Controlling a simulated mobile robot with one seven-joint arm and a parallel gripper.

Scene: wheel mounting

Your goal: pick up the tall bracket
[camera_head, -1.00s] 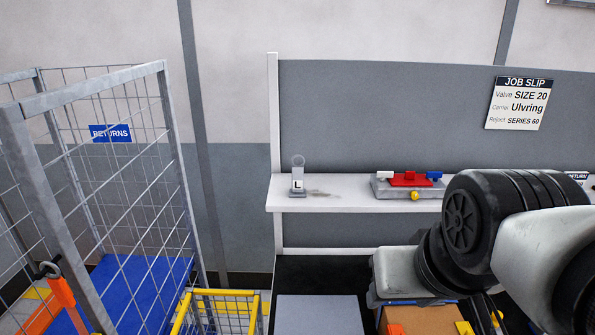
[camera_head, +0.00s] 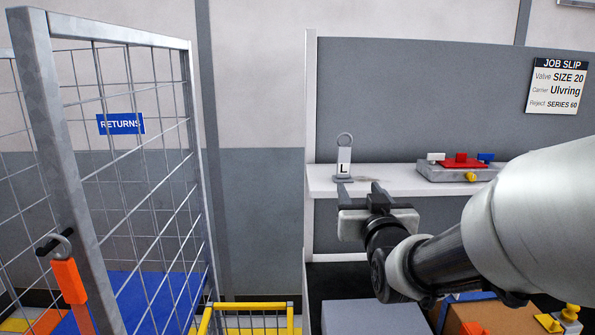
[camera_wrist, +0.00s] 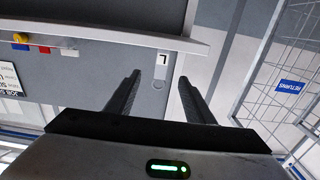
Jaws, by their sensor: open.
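What looks like the tall bracket (camera_head: 344,161) stands upright at the left end of the white shelf. It is a light grey upright marked "L", with a ring on top and a darker foot. In the wrist view the bracket (camera_wrist: 162,59) appears upside down, just beyond the fingertips and between their lines. My gripper (camera_head: 360,191) is open and empty, in front of the shelf edge and slightly lower than the bracket in the head view. Its two dark fingers (camera_wrist: 159,77) point toward the bracket in the wrist view. No contact shows.
A grey block with white, red, blue and yellow parts (camera_head: 455,172) sits farther right on the shelf (camera_head: 405,179). A wire cage with a RETURNS sign (camera_head: 121,124) stands at left. A yellow-rimmed basket (camera_head: 250,305) is below. A job slip (camera_head: 555,87) hangs on the panel.

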